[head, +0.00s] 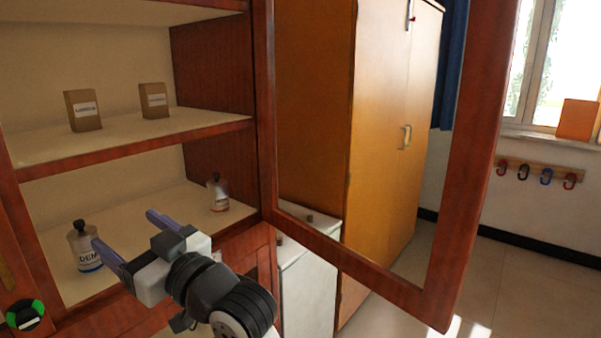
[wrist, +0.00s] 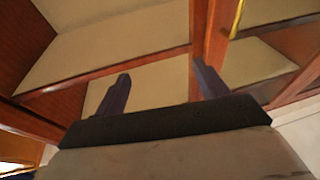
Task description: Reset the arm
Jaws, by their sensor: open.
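My gripper (head: 136,236) is open and empty in the head view. Its two bluish fingers are spread and point into the lower compartment of a wooden cabinet (head: 130,152). In the wrist view my gripper (wrist: 160,92) also shows with a clear gap between its fingers and nothing held. A labelled bottle (head: 85,249) stands on the lower shelf just left of the near finger; I cannot tell whether they touch. A second small bottle (head: 218,196) stands farther right on that shelf, apart from the fingers.
Two small brown boxes (head: 84,112) (head: 154,101) stand on the shelf above. The cabinet's framed door (head: 459,230) is open to the right of my arm. Beyond it are a tall wooden cupboard (head: 380,130), a white cabinet (head: 308,285) and open floor.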

